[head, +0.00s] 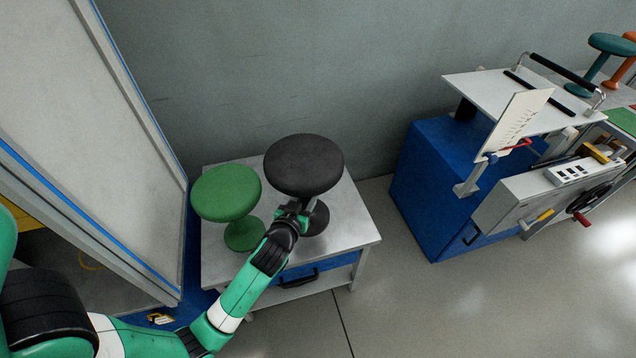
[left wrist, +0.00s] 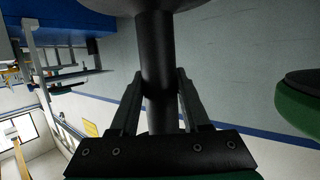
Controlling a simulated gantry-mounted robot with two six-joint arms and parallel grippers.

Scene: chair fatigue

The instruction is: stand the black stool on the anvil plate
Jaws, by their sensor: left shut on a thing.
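The black stool (head: 304,165) stands upright at the metal-topped table (head: 362,222), its round seat above a thin stem and round foot. I cannot tell whether the foot touches the tabletop. My left gripper (head: 298,210) is shut on the stem below the seat. In the left wrist view the gripper's fingers (left wrist: 158,98) lie on both sides of the black stem (left wrist: 156,50). A pale flat plate (head: 490,88) tops the blue machine at the right, away from the stool; I cannot tell whether it is the anvil plate. My right gripper is not in view.
A green stool (head: 227,193) stands close to the left of the black one. A tall framed panel (head: 90,110) rises at the left. The blue machine (head: 432,175) has an upright white card (head: 513,120) and a black bar (head: 560,68). Open floor lies between table and machine.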

